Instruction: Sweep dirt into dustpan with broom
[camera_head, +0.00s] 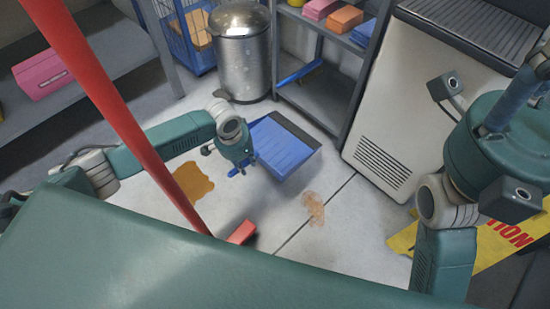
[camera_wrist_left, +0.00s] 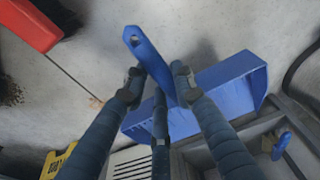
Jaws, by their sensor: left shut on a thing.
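A blue dustpan (camera_head: 283,152) is near the floor in front of the shelf, and its body also shows in the wrist view (camera_wrist_left: 240,85). My left gripper (camera_head: 240,168) is shut on its handle, which runs between the two fingers in the wrist view (camera_wrist_left: 158,75). A red broom has a long pole (camera_head: 110,100) slanting down across the head view. Its red head (camera_head: 242,232) is left of a light brown dirt patch (camera_head: 314,208) and shows at the wrist view's top left (camera_wrist_left: 32,22). My right gripper is not visible.
Orange-brown spills (camera_head: 193,181) stain the floor left of the dustpan. A metal bin (camera_head: 242,55), a grey shelf (camera_head: 318,98) and a white appliance (camera_head: 400,115) stand behind. A yellow caution sign (camera_head: 485,240) is at the right.

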